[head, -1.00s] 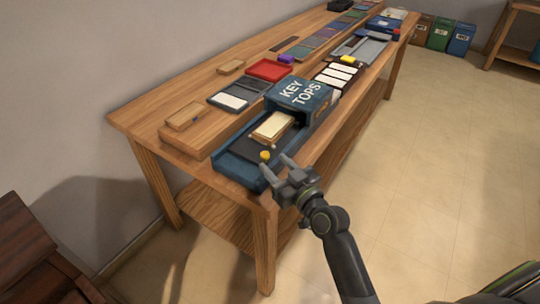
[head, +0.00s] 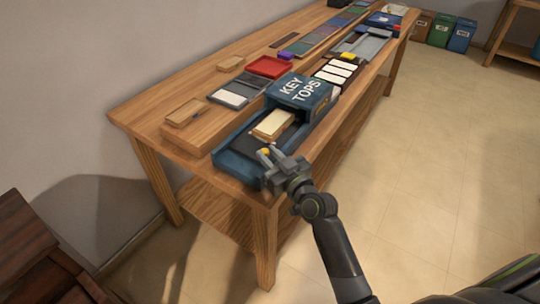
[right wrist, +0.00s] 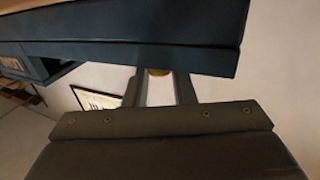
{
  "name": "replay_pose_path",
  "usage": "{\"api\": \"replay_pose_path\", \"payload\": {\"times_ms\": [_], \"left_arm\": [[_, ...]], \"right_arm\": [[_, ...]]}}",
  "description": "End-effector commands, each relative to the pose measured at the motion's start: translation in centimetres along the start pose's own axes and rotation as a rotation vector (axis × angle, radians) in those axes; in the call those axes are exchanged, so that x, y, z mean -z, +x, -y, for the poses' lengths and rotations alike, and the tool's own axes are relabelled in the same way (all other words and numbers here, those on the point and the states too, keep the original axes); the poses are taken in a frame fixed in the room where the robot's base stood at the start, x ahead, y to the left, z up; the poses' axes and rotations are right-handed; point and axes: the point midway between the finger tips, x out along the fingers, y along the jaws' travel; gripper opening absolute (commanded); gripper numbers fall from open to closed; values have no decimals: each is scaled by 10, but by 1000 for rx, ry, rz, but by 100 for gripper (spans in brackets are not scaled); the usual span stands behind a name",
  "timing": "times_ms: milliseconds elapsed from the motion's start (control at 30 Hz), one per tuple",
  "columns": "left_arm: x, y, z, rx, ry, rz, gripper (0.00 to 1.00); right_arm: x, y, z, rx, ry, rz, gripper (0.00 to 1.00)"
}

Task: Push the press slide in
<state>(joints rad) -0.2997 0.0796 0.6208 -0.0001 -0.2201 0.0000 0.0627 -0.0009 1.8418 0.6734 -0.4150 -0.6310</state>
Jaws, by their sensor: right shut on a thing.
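The blue press, lettered "KEY TOPS" (head: 300,92), stands on the near end of the workbench. Its dark slide (head: 287,138) sticks out of the housing toward the near end, with a cream-topped wooden key piece (head: 272,124) lying on it. The slide's small yellow knob (head: 266,151) is at its near end. My right gripper (head: 267,152) is shut on this knob, and its fingers hide part of it. In the right wrist view the yellow knob (right wrist: 158,72) shows between the two fingers, below the blue press edge. My left gripper is not in view.
A wooden block (head: 185,112), a grey tray with a white piece (head: 229,98) and a red tray (head: 270,67) lie behind the press. White keys (head: 336,71) lie beyond it. The floor right of the workbench (head: 420,180) is clear.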

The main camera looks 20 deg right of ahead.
Motion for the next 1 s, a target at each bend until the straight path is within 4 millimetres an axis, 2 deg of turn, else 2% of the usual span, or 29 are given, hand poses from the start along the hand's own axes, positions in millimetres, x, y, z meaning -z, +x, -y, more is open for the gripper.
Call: {"api": "replay_pose_path", "payload": {"times_ms": [267, 367, 633, 800, 1000], "left_arm": [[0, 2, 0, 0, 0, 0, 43], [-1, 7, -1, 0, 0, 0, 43], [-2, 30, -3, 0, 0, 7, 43], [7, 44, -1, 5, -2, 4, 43], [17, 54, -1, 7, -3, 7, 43]], "right_arm": [[-2, 2, -6, 1, -2, 1, 0], [-3, 8, -19, 2, -6, 1, 0], [-6, 30, -71, 1, -9, 0, 0], [-8, 43, -104, 0, -7, 1, 0], [-5, 53, -128, 0, -3, 2, 0]]}}
